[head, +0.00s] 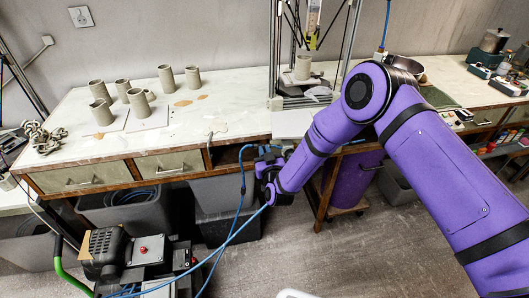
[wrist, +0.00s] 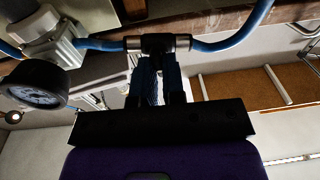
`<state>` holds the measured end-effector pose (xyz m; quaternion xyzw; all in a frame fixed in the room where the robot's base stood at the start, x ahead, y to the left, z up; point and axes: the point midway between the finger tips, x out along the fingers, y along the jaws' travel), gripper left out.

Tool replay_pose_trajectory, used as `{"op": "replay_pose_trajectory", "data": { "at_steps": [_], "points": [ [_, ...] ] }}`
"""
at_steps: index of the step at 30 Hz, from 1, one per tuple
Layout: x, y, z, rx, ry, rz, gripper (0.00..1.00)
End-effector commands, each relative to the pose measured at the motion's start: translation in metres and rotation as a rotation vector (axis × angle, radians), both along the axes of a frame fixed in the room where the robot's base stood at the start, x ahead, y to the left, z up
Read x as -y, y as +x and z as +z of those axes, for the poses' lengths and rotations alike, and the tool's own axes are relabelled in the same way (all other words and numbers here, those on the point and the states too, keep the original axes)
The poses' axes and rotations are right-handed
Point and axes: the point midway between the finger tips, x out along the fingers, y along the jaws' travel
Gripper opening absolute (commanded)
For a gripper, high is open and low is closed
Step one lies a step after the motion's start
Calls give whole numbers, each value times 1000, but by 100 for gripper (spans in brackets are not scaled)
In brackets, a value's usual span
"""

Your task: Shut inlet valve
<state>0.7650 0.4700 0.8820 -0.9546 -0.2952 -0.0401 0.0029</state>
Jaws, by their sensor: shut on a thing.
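The inlet valve appears to be the black T-shaped fitting (wrist: 158,42) on the blue hose (wrist: 222,44) in the wrist view, with bright metal collars at both ends. My gripper (wrist: 159,72) is below it in that view, its two fingers shut on the lower stem of the fitting. The stem is mostly hidden between the fingers, so the valve's setting cannot be read. In the head view my gripper (head: 266,166) is at the front edge of the workbench, where it hides the fitting. The hose (head: 241,190) hangs down from there.
A round gauge (wrist: 36,86) and a grey regulator body (wrist: 52,38) sit left of the fitting. The workbench (head: 75,112) carries several clay cups. Grey bins (head: 125,212) stand beneath it. A machine (head: 140,250) stands at lower left. The floor (head: 340,255) in front is clear.

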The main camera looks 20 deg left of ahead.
Motion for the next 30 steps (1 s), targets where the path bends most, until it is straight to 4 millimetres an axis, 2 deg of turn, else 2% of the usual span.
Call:
{"op": "replay_pose_trajectory", "data": {
  "at_steps": [12,28,30],
  "points": [
    [0,-1,-1,-103,148,-47,0],
    [0,-1,-1,-117,168,-53,0],
    [0,-1,-1,-117,167,-53,22]
  ]
}}
